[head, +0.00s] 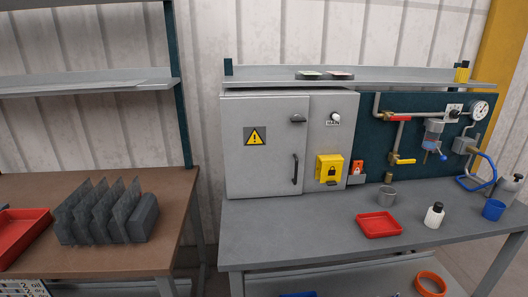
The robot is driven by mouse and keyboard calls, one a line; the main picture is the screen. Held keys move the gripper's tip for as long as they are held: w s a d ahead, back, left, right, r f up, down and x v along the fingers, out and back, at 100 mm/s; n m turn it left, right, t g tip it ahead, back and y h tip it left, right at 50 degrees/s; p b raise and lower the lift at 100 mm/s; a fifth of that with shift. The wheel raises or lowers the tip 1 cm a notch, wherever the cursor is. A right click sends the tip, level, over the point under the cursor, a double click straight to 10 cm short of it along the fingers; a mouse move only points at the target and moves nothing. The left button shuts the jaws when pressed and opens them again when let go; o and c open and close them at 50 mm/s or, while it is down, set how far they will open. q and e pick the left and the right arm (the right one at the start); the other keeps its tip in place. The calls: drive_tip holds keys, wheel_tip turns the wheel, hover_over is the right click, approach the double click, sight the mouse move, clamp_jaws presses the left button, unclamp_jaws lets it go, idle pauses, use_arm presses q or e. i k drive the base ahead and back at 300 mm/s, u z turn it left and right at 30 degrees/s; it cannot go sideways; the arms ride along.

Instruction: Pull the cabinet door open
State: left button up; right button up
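The grey cabinet (282,145) stands on the back left of the grey workbench, under a shelf. Its door (264,170) is the left part of the front and looks shut. The door carries a yellow warning label (255,136), a dark vertical handle (295,169) on its right side and a dark latch or knob (298,119) near its upper right corner. A fixed panel to the right of the door holds a white knob marked MAIN (335,117) and a yellow lock box (329,168). Neither of my grippers shows in the head view.
Pipes and valves (398,142) fill the board at right. A brown table (158,200) stands left. The benchtop before the door is clear.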

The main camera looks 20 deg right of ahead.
sight(265, 152)
drive_tip(key=z, duration=0.05)
drive_tip(key=k, duration=0.5)
drive_tip(key=z, duration=2.45)
drive_tip(key=i, duration=1.45)
drive_tip(key=u, duration=1.2)
